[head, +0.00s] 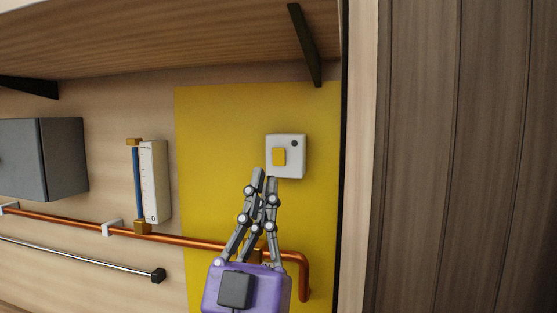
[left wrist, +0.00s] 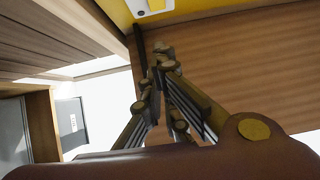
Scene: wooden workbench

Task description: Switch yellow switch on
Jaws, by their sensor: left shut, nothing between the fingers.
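The yellow switch (head: 279,157) is a small yellow rocker on a white wall plate (head: 299,145), with a dark round dot at the plate's upper right. The plate is mounted on a yellow panel (head: 215,140). My left gripper (head: 264,175) is shut and empty, its fingertips pointing up just below the plate's lower left edge. I cannot tell whether the fingertips touch the plate. In the left wrist view my closed fingers (left wrist: 163,52) point up, and part of the white plate (left wrist: 138,8) shows at the top edge. My right gripper is not in view.
A copper pipe (head: 190,240) runs below the switch and bends down at the right. A white gauge (head: 154,180) and a grey box (head: 62,158) are on the wall at left. A wooden shelf with black brackets (head: 305,45) hangs above.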

